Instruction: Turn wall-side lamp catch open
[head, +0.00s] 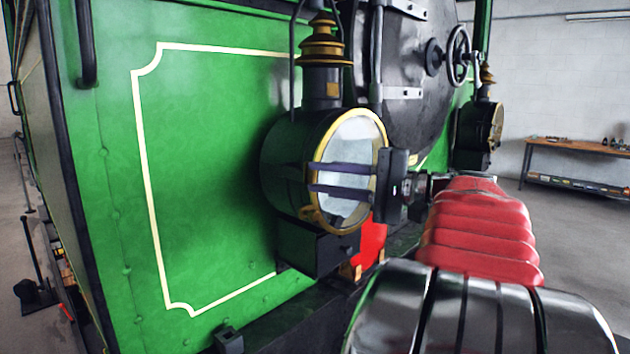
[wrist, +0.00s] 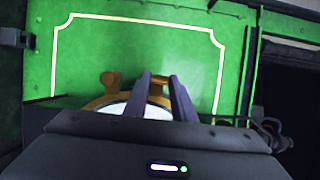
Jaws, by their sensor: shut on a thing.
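The near lamp (head: 290,160) is dark, with a brass rim and a pale round glass, in front of the green panel. My gripper (head: 310,178) reaches across its glass from the right, its two dark fingers pointing at the rim's left side. In the wrist view my gripper (wrist: 160,78) is shut on a small brass piece, apparently the catch (wrist: 157,89), at the rim. The fingers hide part of the catch, so its turn angle cannot be told. A brass lug (wrist: 108,80) stands on the rim to the left of the fingers.
A second lamp (head: 481,125) sits farther right beyond the round dark door (head: 405,80) with its handwheel (head: 458,55). The green panel (head: 210,170) is close behind the near lamp. A workbench (head: 575,147) stands at the far right, with open floor before it.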

